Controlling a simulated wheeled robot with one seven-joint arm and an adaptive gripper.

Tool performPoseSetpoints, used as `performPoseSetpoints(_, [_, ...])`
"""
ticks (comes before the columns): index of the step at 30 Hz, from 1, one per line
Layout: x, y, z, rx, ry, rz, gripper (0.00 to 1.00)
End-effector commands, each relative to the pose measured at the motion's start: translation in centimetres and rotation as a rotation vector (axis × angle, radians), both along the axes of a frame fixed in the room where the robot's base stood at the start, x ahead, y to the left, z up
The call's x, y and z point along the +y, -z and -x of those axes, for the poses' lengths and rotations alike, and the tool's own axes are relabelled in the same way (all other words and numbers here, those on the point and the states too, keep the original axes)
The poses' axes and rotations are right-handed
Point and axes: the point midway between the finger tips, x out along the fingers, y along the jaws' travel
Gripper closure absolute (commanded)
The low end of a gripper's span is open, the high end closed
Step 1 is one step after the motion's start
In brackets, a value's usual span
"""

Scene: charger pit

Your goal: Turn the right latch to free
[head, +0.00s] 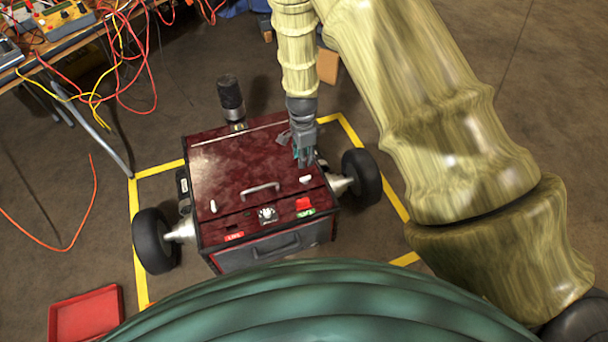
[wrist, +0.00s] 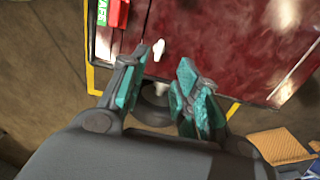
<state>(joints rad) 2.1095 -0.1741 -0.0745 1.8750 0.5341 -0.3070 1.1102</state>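The dark red lid (head: 235,165) belongs to a wheeled box and has a small white right latch (head: 305,179) near its right front corner. In the wrist view the right latch (wrist: 158,50) shows just beyond my fingertips, close to the left finger's tip. A matching white left latch (head: 213,206) sits near the lid's left front corner. My gripper (head: 306,162) is over the lid's right edge, behind the right latch. In the wrist view its teal-padded fingers (wrist: 166,62) are spread with nothing between the pads. Contact with the latch cannot be told.
A red switch (head: 303,204) sits by a green label. Wheels (head: 361,177) stick out at the sides. A red tray (head: 86,314) and a cable-strewn table (head: 62,50) lie left.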

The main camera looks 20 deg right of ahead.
Motion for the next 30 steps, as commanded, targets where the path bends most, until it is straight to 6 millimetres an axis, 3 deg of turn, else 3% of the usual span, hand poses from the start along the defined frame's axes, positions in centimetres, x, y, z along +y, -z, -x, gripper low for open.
performPoseSetpoints(18, [-0.1,8.7,0.4,0.002,0.001,-0.001,0.69])
performPoseSetpoints(24, [-0.1,10.3,0.4,0.001,0.001,-0.001,0.69])
performPoseSetpoints(30, [-0.1,10.6,0.4,0.000,0.000,-0.001,0.69])
